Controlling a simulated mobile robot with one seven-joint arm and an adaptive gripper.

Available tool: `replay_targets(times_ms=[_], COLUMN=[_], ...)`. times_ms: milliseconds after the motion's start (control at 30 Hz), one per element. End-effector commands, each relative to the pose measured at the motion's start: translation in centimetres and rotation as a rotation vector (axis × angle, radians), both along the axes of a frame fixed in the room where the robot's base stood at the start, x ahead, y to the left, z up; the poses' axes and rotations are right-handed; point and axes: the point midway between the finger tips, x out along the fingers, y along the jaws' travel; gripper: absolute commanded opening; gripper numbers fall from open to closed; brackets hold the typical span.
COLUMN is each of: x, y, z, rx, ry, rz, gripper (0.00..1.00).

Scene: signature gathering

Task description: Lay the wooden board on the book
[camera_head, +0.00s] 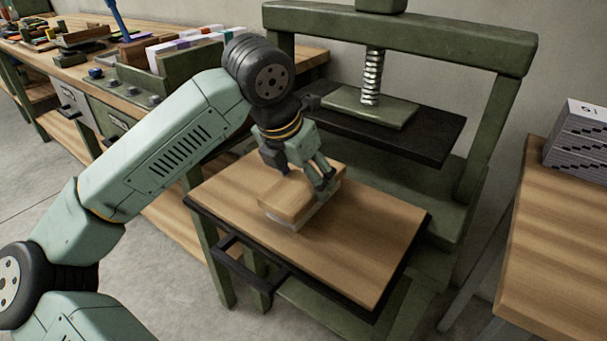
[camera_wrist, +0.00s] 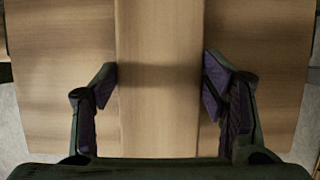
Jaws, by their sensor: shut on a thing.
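The wooden board (camera_head: 285,198) is a light brown, flat piece held level in my gripper (camera_head: 303,178). In the wrist view the board (camera_wrist: 160,130) runs up the middle, with a finger against each side of it. Just under the board a pale, whitish edge (camera_head: 314,216) shows, which looks like the book; the rest of it is hidden by the board. I cannot tell whether the board touches it. Both are over the wooden top of the press's pull-out bed (camera_head: 370,240).
The green press frame (camera_head: 400,35) stands behind, its screw (camera_head: 373,78) and dark platen (camera_head: 435,137) above and beyond the bed. A wooden table with a grey stack (camera_head: 580,135) is at the right. A cluttered workbench (camera_head: 110,75) is at the back left.

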Motion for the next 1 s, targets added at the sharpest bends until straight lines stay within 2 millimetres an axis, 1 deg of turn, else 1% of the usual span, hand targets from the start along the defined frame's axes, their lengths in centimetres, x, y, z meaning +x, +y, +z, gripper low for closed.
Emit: replay_targets(times_ms=[200,233,500,833,967,1000], x=[0.0,0.0,0.0,0.0,-0.1,-0.3], y=[0.0,0.0,0.0,0.0,0.1,0.3], z=[-0.5,-0.4,-0.3,-0.2,0.5,1.1], rx=[0.000,0.000,0.000,0.000,0.000,0.001], ry=[0.000,0.000,0.000,0.000,-0.001,-0.003], rz=[0.000,0.000,0.000,0.000,0.000,0.002], gripper=[0.33,0.68,0.86,0.86,0.86,0.86])
